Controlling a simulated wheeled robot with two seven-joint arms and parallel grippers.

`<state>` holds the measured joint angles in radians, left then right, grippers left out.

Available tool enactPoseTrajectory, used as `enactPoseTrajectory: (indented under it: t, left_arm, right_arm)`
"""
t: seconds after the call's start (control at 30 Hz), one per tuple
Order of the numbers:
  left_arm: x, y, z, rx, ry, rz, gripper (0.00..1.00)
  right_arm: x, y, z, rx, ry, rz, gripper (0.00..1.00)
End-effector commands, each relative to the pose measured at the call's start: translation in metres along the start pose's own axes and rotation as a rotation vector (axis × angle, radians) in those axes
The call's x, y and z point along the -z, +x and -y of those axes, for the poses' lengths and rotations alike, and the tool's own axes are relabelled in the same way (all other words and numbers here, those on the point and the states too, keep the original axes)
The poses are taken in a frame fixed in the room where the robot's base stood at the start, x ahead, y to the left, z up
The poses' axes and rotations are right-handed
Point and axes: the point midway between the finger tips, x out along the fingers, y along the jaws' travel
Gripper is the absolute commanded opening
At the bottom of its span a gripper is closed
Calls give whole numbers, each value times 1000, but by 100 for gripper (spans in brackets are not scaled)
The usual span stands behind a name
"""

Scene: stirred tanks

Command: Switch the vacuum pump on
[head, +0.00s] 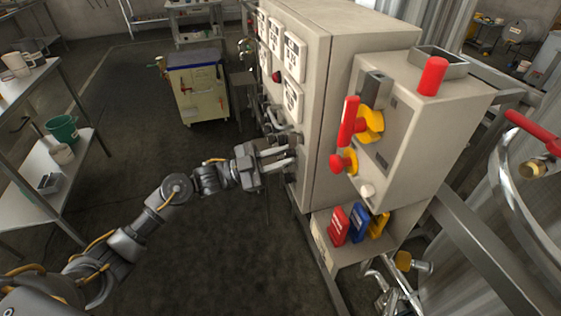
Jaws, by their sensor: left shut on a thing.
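A beige control cabinet (324,110) stands right of centre. Its left-facing front carries white instrument panels (293,57) and, below them, a row of dark knobs or switches (272,114). My left gripper (292,151) reaches this front from the left, at its lower near end. Its two fingers point right and are shut on a small control there, mostly hidden between them. I cannot read its label or tell its position. The vacuum pump itself cannot be made out. My right gripper is not in view.
A side box (412,130) on the cabinet carries a red-and-yellow switch handle (348,121) and a red beacon (433,76). Red, blue and yellow padlock-like items (357,222) sit below. Chrome pipe (510,190) is at right, shelves (60,175) at left. Open floor (120,110) lies between.

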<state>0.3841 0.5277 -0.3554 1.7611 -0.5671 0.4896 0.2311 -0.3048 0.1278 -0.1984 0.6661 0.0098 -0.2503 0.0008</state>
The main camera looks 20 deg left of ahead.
Motion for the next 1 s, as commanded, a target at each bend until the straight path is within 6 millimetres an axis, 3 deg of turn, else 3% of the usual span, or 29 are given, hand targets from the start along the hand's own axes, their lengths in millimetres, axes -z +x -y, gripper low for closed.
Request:
enactPoseTrajectory:
  t: [0.57, 0.6, 0.63, 1.0]
  left_arm:
    - [0, 0, -1, -13, 25, 2, 0]
    - [0, 0, -1, -13, 25, 2, 25]
    - [0, 0, -1, -13, 25, 1, 29]
    - [-1, -6, 0, -11, 26, 2, 31]
  right_arm:
    - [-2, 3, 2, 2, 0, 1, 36]
    - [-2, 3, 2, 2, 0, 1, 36]
    - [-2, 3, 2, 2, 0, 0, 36]
    - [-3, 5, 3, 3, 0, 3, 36]
